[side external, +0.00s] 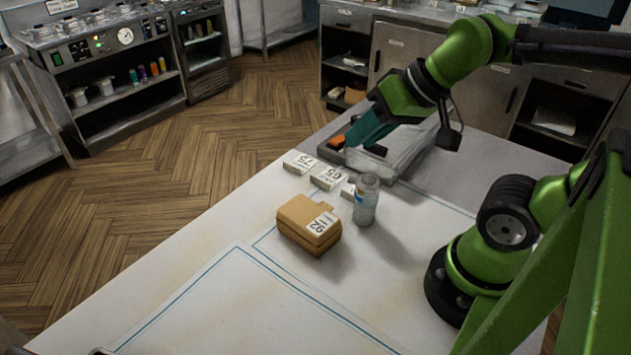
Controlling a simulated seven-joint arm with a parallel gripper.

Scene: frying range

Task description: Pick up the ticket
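Small white number pieces that look like tickets lie in a row on the white counter. The left one (299,162) reads 75 and the middle one (328,178) reads 65. My gripper (362,139), with teal fingers, points down over a grey tray (403,172) behind the row. It is apart from the number pieces. The finger gap is not clear from this side.
An orange item (337,142) lies at the tray's left end, close to my fingertips. The blue-outlined front counter (215,304) is bare. Steel cabinets (400,50) stand behind.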

